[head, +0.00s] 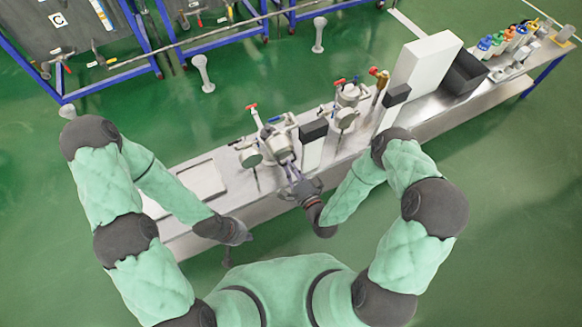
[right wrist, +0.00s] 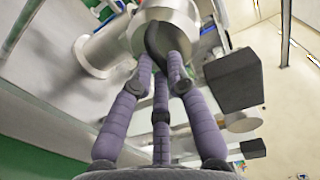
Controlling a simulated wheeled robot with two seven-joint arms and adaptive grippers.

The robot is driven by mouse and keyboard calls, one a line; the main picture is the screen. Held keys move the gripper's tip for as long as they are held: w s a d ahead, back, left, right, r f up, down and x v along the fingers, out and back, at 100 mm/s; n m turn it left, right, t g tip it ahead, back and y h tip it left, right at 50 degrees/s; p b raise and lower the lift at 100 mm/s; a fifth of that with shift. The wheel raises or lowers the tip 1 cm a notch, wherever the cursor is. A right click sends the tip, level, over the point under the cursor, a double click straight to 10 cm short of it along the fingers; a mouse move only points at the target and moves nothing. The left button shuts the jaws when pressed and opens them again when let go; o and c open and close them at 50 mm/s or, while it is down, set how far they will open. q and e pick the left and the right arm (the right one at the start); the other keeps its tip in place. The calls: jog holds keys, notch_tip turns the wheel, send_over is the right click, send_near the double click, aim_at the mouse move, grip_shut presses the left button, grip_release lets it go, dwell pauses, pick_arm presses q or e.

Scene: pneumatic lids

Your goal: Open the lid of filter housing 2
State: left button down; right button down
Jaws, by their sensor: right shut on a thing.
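Two metal filter housings stand on the long bench: a nearer one (head: 280,143) and a farther one (head: 349,97). No number is readable on either. My right gripper (head: 291,172) is at the front of the nearer housing. In the right wrist view my right gripper's fingers (right wrist: 163,75) are closed around a dark curved handle (right wrist: 157,37) in front of the pale round housing body (right wrist: 178,18). The fingers hide part of the handle. My left gripper (head: 241,238) hangs near the bench's front edge, away from the housings; its finger opening is not clear.
A flat grey plate (head: 203,180) lies on the left of the bench. A white upright box (head: 424,62) and a black bin (head: 465,73) stand to the right of the housings. Several coloured bottles (head: 510,35) are at the far right end. Green floor surrounds the bench.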

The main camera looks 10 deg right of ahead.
aim_at(284, 151)
jog(key=shift+w+a+r+g+h+p, duration=0.2)
jog(key=shift+r+g+p, duration=0.3)
jog(key=shift+p, duration=0.6)
jog(key=shift+w+d+r+g+h+p, duration=0.1)
jog(key=shift+w+r+g+p, duration=0.2)
jog(key=shift+r+p, duration=0.6)
jog(key=shift+w+a+r+g+h+p, duration=0.1)
jog(key=shift+w+r+g+p, duration=0.25)
jog(key=shift+p, duration=1)
jog(key=shift+r, duration=0.2)
jog(key=shift+w+a+r+p, duration=0.2)
jog(key=shift+w+r+p, duration=0.15)
jog(key=shift+w+p, duration=0.15)
jog(key=c, duration=1.2)
grip_release()
jog(key=shift+s, duration=0.1)
jog(key=v, duration=1.2)
